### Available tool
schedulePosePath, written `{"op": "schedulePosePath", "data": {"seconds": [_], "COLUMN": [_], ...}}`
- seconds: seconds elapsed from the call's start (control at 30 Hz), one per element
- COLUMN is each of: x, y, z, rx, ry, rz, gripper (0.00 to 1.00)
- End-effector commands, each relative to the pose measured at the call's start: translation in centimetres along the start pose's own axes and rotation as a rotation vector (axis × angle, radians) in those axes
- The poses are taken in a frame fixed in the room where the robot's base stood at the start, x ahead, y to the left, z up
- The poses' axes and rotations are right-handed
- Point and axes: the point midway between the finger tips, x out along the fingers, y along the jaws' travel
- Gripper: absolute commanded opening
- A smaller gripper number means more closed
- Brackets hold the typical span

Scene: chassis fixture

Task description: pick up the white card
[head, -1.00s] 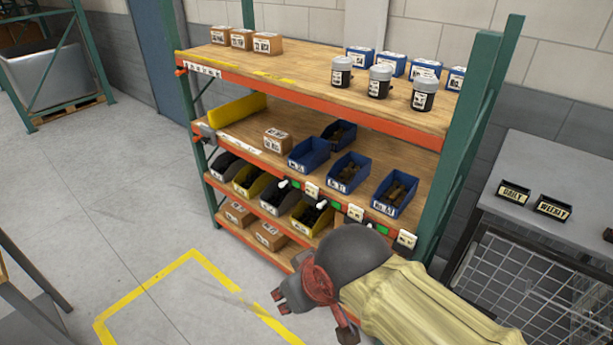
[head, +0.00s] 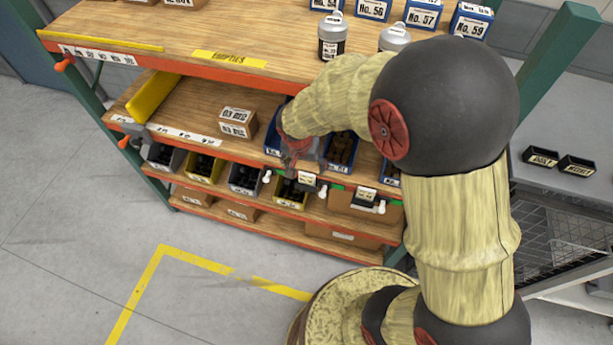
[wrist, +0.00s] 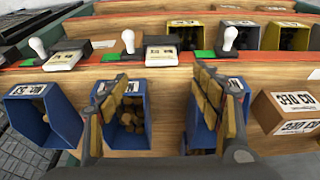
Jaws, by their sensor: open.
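Small white cards with dark print stand along the orange front edge of the middle shelf. One card (head: 307,179) is just right of and below my gripper (head: 290,153) in the head view. In the wrist view this card (wrist: 161,56) shows beyond the gap between my open fingers (wrist: 162,92), apart from them. A second white card (head: 366,194) is further right along the edge; it is at the left in the wrist view (wrist: 63,60). My gripper is empty, above the blue bins. The frames do not single out one card.
White knobs (wrist: 230,39) and green patches (wrist: 203,54) line the same edge. Blue bins (wrist: 124,136) sit under my fingers. A cardboard box (head: 236,122) is on the shelf to the left. The upper shelf (head: 215,72) overhangs, with a canister (head: 331,40) on it.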

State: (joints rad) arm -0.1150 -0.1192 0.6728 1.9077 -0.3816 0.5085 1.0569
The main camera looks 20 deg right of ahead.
Motion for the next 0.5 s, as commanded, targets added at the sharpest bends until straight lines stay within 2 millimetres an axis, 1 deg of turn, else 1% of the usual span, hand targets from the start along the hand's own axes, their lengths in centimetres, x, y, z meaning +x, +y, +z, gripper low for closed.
{"op": "schedulePosePath", "data": {"seconds": [0.2, 0.37, 0.5], "x": [2.5, 3.5, 5.3], "y": [-0.1, -0.2, -0.3], "z": [0.1, 0.1, 0.3], "rx": [0.005, 0.005, 0.005], "ry": [-0.003, -0.002, -0.004], "rz": [0.003, 0.001, 0.003], "gripper": [0.65, 0.65, 0.65]}}
